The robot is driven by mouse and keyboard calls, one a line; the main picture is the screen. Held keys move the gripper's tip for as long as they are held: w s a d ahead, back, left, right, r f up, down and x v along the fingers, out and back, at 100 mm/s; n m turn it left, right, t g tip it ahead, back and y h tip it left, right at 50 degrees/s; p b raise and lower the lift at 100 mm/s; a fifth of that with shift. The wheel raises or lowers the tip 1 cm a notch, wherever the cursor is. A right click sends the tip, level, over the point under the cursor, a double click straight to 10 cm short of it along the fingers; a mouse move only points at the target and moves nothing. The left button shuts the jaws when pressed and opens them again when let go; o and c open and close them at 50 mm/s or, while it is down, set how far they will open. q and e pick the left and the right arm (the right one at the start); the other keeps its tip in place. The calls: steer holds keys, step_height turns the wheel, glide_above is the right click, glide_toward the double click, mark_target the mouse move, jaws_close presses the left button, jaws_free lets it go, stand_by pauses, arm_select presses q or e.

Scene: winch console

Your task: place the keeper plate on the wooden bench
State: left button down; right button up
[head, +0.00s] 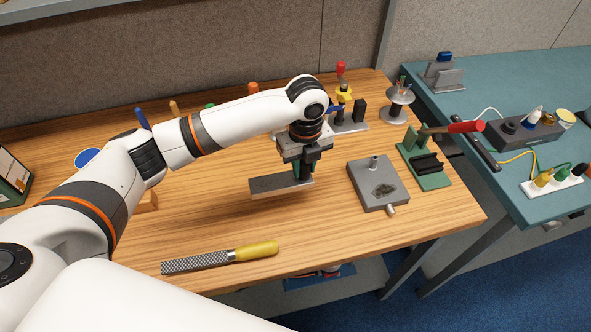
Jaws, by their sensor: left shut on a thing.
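The keeper plate appears to be the flat grey rectangular plate (272,186) in the middle of the head view. My left gripper (302,175) points down and is shut on it near the plate's right end. The plate lies roughly level over the wooden bench (225,215), long side running left to right. I cannot tell whether its underside touches the wood or hangs just above it. The gripper hides part of the plate's right end. My right gripper is not in view.
A grey block with a peg (378,186) stands just right of the plate. A green fixture (425,165) is beyond it. A rasp with a yellow handle (222,257) lies near the front edge. Bare wood lies between rasp and plate. A teal table (520,85) adjoins at right.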

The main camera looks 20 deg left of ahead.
mark_target(303, 180)
arm_select(q)
steer(key=shift+a+f, duration=0.1)
steer(key=shift+f, duration=1.15)
step_height(303, 180, down, 3)
steer(key=shift+f+p, duration=0.1)
steer(key=shift+p, duration=0.45)
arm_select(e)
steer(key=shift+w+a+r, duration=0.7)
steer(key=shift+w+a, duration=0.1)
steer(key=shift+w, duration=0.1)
arm_select(q)
steer(key=shift+f, duration=0.15)
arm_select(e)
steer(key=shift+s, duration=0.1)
arm_select(q)
steer(key=c, duration=1.1)
jaws_free()
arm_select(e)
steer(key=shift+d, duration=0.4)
